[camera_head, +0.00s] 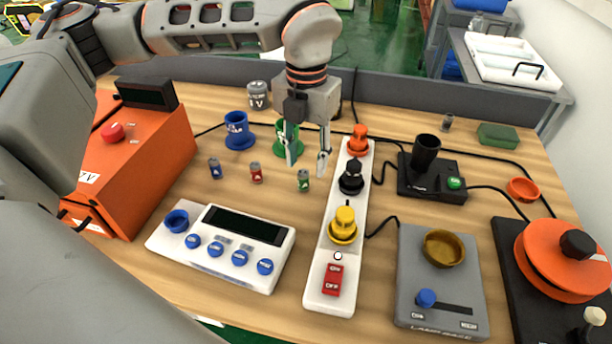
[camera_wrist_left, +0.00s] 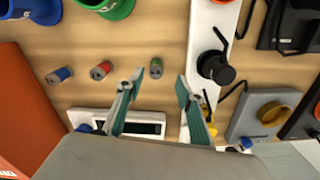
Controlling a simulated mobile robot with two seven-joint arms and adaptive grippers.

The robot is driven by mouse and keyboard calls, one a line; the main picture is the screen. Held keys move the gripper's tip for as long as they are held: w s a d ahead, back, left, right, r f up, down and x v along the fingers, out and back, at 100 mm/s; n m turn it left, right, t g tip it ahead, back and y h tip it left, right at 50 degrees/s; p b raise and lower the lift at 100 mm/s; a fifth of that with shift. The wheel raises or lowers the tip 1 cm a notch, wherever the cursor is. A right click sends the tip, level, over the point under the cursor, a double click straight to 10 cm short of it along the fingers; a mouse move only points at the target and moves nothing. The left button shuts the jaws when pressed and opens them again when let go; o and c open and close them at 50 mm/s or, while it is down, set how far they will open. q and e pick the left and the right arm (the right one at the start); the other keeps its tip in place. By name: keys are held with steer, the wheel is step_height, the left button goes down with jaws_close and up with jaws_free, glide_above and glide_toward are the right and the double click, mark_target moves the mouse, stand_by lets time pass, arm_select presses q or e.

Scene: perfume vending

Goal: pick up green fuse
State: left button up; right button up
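The green fuse (camera_head: 303,180) is a small green cylinder with a metal top, standing on the wooden table. In the left wrist view the green fuse (camera_wrist_left: 156,67) appears just beyond and between the fingertips. My left gripper (camera_head: 307,164) is open and empty, pointing down above the table near the green fuse. Both fingers of the left gripper (camera_wrist_left: 159,82) show apart in the left wrist view. Nothing shows the fingers touching the fuse. My right gripper is not in view.
A red fuse (camera_head: 256,173) and a blue fuse (camera_head: 215,169) stand to the left. A green holder (camera_head: 289,147) is behind the gripper. A white power strip (camera_head: 319,275) with plugs lies close on the right. A white panel with blue knobs (camera_head: 193,255) is in front.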

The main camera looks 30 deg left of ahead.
mark_target(302, 174)
arm_select(q)
steer(key=f, duration=0.5)
steer(key=shift+s+a, duration=0.15)
steer(key=shift+a, duration=0.25)
steer(key=shift+f+b, duration=0.3)
steer(key=shift+f, duration=0.1)
steer(key=shift+r, duration=0.1)
jaws_close()
